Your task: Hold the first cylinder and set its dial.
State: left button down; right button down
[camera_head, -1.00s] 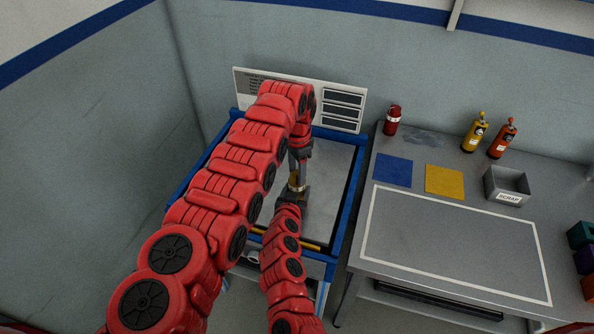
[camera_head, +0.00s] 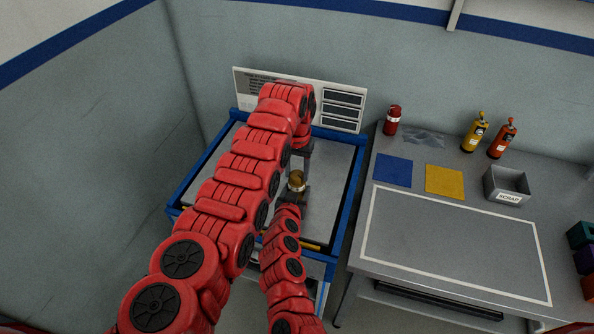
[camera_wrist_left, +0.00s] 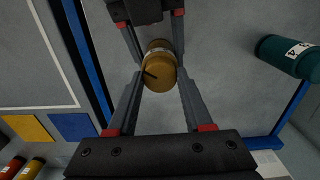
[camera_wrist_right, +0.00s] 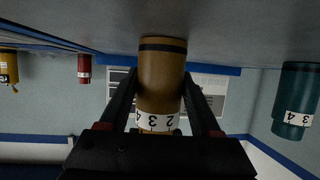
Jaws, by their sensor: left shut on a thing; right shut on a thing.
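The brass cylinder (camera_head: 296,181) stands upright on the blue-edged grey table. My right gripper (camera_wrist_right: 158,78) is shut on its body from the side. My left gripper (camera_wrist_left: 160,76) is shut on the top end, one finger on each side. A teal cylinder (camera_wrist_left: 290,57) with a numbered band stands apart; my left arm hides it in the head view.
A white panel (camera_head: 343,112) with dark slots stands behind the blue-edged table (camera_head: 346,205).

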aim_at(297, 174)
pick_arm(q)
jog(key=shift+n, duration=0.3)
jog(key=shift+c, duration=1.5)
grip_release()
jog(key=shift+r, duration=0.1)
notch_tip(297, 174, up, 7)
jog(key=shift+r, duration=0.15)
pick_arm(e)
grip_release()
